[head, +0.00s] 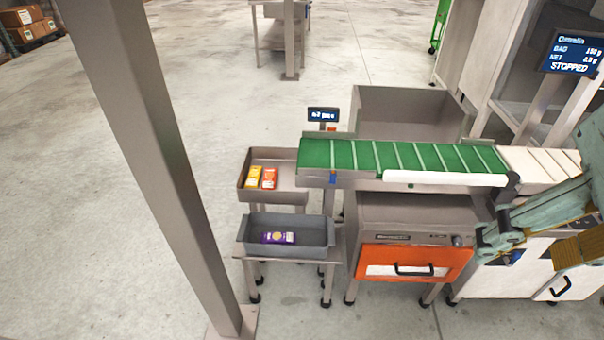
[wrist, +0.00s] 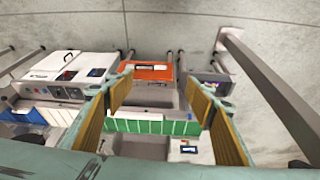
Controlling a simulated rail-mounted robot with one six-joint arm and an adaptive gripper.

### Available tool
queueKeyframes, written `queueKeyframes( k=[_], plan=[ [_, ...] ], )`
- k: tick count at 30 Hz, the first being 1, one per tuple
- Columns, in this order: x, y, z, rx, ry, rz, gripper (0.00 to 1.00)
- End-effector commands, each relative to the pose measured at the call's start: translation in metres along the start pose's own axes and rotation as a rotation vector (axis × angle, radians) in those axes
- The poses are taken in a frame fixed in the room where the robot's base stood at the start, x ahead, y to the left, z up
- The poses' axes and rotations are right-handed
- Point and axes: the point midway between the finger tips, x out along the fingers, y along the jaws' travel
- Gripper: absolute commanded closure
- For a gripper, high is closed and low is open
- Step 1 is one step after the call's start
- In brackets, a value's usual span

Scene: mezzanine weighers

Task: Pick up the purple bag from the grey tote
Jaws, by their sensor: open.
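The purple bag (head: 277,238) lies flat in the grey tote (head: 317,251), on a low stand left of the orange-fronted machine. In the wrist view the tote (wrist: 210,77) shows beyond the right finger, which partly covers it. The bag cannot be made out clearly there. My gripper (wrist: 161,80) is open with nothing between its yellow-padded fingers. In the head view it is at the right edge, partly cut off, well to the right of the tote and apart from it.
A green conveyor (head: 400,156) runs behind the tote, over the machine with the orange drawer (head: 415,262). A metal tray (head: 287,190) with yellow and orange-red bags stands behind the tote. A steel post (head: 165,150) rises left of the tote.

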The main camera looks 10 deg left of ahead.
Motion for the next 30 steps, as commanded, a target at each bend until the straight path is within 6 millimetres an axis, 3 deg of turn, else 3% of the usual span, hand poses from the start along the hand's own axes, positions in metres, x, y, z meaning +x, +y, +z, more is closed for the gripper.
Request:
queueKeyframes(
  k=[14, 30],
  plan=[
    [0.013, -0.017, -0.075, -0.160, -0.033, -0.020, 0.50],
    [0.049, -0.050, -0.165, -0.366, -0.068, -0.047, 0.50]
  ],
)
